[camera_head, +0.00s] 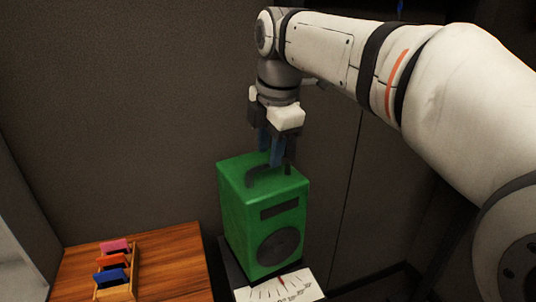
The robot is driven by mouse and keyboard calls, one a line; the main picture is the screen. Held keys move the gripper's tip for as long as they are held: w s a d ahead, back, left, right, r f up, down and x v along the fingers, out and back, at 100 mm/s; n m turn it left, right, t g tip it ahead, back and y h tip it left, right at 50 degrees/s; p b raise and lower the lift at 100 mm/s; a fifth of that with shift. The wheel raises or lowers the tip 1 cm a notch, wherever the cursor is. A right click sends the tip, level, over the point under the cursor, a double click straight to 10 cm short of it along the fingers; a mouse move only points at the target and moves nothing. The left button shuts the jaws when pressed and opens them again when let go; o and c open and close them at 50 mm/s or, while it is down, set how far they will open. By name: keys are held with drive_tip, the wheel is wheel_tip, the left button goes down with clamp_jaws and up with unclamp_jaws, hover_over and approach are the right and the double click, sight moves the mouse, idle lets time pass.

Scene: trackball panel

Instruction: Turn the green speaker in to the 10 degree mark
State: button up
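The green speaker (238,215) stands upright on a dark base, with a round dark cone (278,246) and a dark slot on its front. A black handle (262,172) arches over its top. A white dial plate (300,287) with tick marks, small numbers and a red mark lies at its front foot; the numbers are too small to read. My gripper (270,150) points down just above the speaker's top, at the handle. Its two bluish fingers are apart. Whether they touch the handle is not clear.
A wooden table (172,262) stands at the lower left. It bears a wooden rack (135,268) holding pink, orange and blue pieces. A dark wall rises close behind the speaker. My arm reaches in from the right.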

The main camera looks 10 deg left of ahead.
drive_tip(key=r, duration=0.3)
drive_tip(key=s+r, duration=0.1)
drive_tip(key=r, duration=0.1)
drive_tip(key=shift+d+r, duration=0.2)
drive_tip(key=shift+d, duration=0.15)
drive_tip(key=s+d+f+m, duration=0.6)
drive_tip(key=d+f+m, duration=0.5)
drive_tip(key=f+m, duration=0.1)
drive_tip(key=s+d+f+m+t+h, duration=0.1)
drive_tip(key=s+d+f+m, duration=0.6)
drive_tip(key=d+f+m, duration=0.5)
drive_tip(key=shift+d+f+m, duration=0.25)
drive_tip(key=shift+f+m, duration=0.05)
drive_tip(key=shift+m, duration=0.6)
